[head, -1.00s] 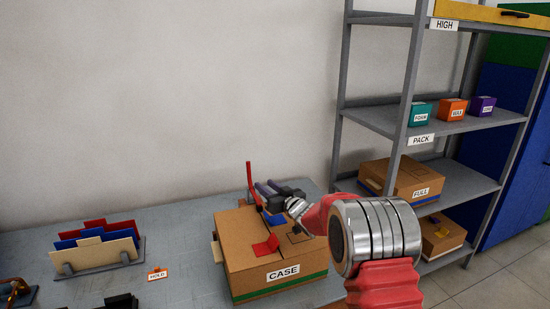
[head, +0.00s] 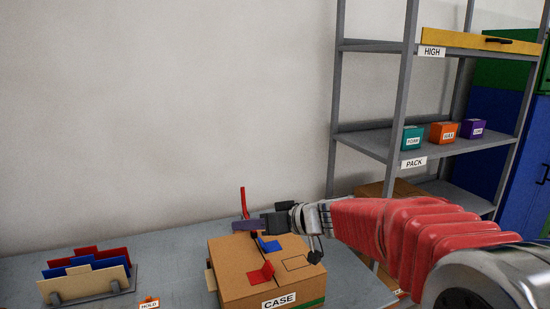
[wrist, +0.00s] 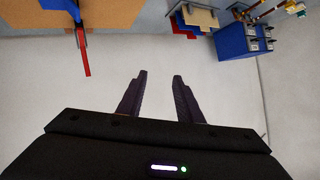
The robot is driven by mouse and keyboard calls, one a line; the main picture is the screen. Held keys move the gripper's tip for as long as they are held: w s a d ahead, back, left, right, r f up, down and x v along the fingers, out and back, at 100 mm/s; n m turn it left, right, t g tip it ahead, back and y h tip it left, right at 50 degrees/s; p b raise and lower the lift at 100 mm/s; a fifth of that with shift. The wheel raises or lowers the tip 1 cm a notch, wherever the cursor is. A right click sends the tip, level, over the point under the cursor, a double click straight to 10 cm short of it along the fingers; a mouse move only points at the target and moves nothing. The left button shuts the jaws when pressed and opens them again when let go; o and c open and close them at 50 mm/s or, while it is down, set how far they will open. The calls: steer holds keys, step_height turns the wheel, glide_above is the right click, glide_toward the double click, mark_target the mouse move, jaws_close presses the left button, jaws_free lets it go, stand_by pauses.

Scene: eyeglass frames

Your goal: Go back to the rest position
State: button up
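My gripper (head: 248,224) shows in the head view above the back of the cardboard box labelled CASE (head: 229,273), its dark fingers pointing left. In the wrist view my gripper (wrist: 161,73) has its two fingers apart with nothing between them, against the pale wall. The box top carries a red piece (head: 262,272) and a blue piece (head: 269,245). An upright red rod (head: 243,200) stands behind my gripper in the head view. I cannot tell whether my gripper touches it there; in the wrist view the red rod (wrist: 86,60) is well apart from the fingers.
A rack of red, blue and cream folders (head: 88,278) stands on the grey table (head: 170,245) at left, near an orange HOLD tag (head: 149,303). Grey shelving (head: 402,110) at right bears small boxes, including a teal one (head: 412,139). The wall side above the table is clear.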

steer(key=s+d+f+m+h, duration=0.2)
steer(key=s+d+h, duration=0.1)
steer(key=s+d, duration=0.4)
steer(key=s+d+f+m+g+h, duration=0.1)
steer(key=s+d+h, duration=0.3)
steer(key=s+d, duration=0.4)
steer(key=s+d+f+m+h, duration=0.3)
steer(key=s+d, duration=0.4)
steer(key=s, duration=0.9)
steer(key=shift+s+d+f+m+g+h, duration=0.15)
steer(key=shift+s+m+g+h, duration=0.15)
steer(key=shift+m+h, duration=0.2)
